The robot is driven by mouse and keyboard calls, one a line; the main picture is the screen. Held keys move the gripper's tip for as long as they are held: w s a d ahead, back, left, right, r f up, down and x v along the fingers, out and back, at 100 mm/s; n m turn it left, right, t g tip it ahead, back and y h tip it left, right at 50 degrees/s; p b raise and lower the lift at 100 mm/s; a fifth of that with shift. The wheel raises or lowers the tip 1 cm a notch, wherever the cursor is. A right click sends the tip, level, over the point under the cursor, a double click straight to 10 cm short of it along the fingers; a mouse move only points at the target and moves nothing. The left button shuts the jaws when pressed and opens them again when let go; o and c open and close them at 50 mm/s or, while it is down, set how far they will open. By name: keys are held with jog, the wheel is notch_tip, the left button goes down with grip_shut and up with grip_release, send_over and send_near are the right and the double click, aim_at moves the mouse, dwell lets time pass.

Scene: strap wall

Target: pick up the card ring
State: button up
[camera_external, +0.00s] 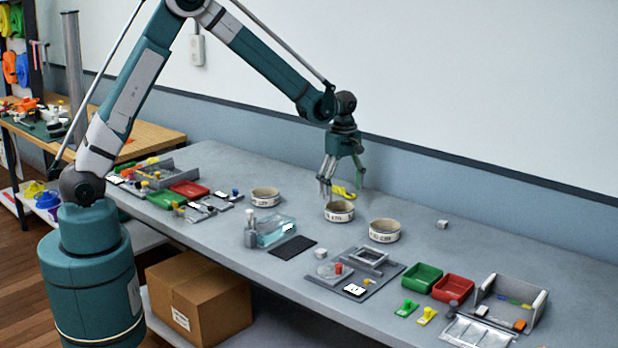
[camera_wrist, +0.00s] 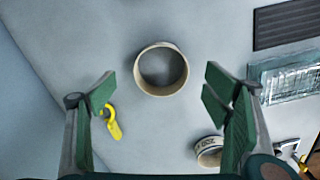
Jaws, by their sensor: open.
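Three pale card rings with printed sides stand on the grey bench in the external view: a left one (camera_external: 265,197), a middle one (camera_external: 340,213) and a right one (camera_external: 384,231). My gripper (camera_external: 342,187) is open and empty above the bench, over the middle ring's area. In the wrist view, the middle ring (camera_wrist: 161,92) lies ahead of my gripper (camera_wrist: 160,95), between the two spread green fingers and mostly past their tips. The left ring (camera_wrist: 208,158) shows partly behind the right finger. The right ring is outside the wrist view.
A yellow piece (camera_wrist: 113,124) lies by the left finger, wallward of the middle ring. A clear tray (camera_external: 276,232) and dark mat (camera_external: 292,247) are on the front side. A small pale cube (camera_external: 442,224) stands right. The wall runs behind; bench around the middle ring is mostly clear.

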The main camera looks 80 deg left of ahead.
aim_at(342, 209)
jog(key=shift+f, duration=1.15)
jog(key=shift+d+f, duration=0.2)
jog(key=shift+f, duration=2.4)
jog(key=c, duration=0.8)
